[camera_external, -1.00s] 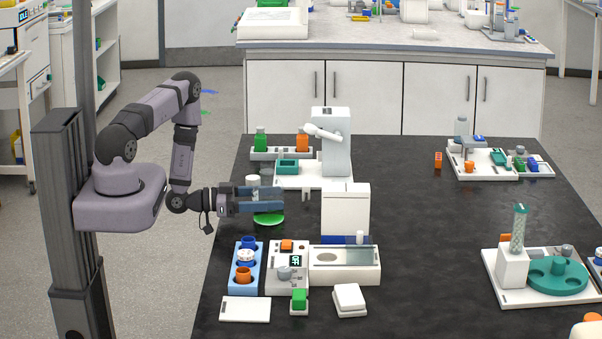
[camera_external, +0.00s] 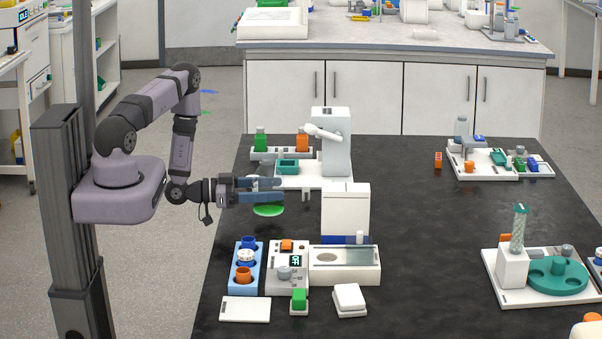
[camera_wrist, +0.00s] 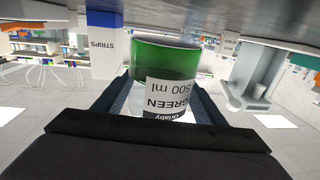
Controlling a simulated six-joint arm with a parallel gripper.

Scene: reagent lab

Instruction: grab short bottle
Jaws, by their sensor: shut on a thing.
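The bottle with green liquid (camera_wrist: 167,62) fills the middle of the wrist view. It is glass with a white label reading "GREEN 500 ml", and it appears upside down there. My gripper (camera_wrist: 158,108) has its two dark fingers shut on the bottle's sides. In the external view my gripper (camera_external: 262,191) reaches level to the right over the black table. The green lower part of the bottle (camera_external: 268,210) shows under the fingers. The bottle's upper part is mostly hidden by the fingers, and its exact height over the table is hard to judge.
Behind the gripper stands a rack (camera_external: 262,154) with a green bottle (camera_external: 260,141) and an orange bottle (camera_external: 301,142), beside a white device (camera_external: 335,150). A white box (camera_external: 345,210) is close on the right. A blue holder (camera_external: 246,268) stands in front. The table's middle right is clear.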

